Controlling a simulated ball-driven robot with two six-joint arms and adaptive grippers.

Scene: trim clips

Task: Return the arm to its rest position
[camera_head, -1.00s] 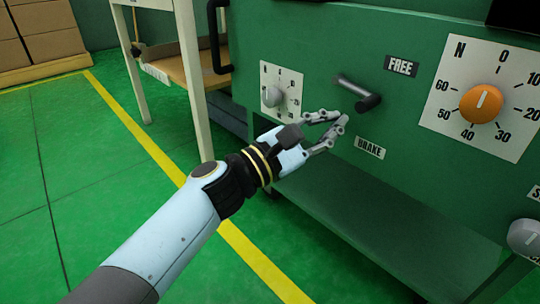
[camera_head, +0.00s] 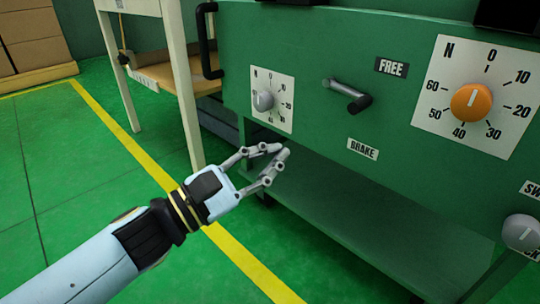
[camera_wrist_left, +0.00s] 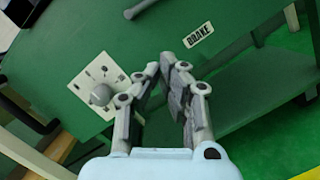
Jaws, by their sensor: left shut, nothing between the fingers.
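My left gripper (camera_head: 281,152) reaches in from the lower left in the head view, its fingertips together with nothing between them. It is in front of the green machine (camera_head: 300,70), below the small grey knob (camera_head: 264,100) and left of the BRAKE label, touching neither as far as I can see. The left wrist view also shows the gripper (camera_wrist_left: 170,65) with its fingertips close together, and the small knob (camera_wrist_left: 99,95) to its left. My right gripper is in neither view.
A dark lever (camera_head: 350,97) sticks out between the FREE label (camera_head: 391,67) and BRAKE label (camera_head: 362,149). An orange knob (camera_head: 471,102) is on the right dial. A grey knob (camera_head: 521,232) is at lower right. A table (camera_head: 173,70) stands at left.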

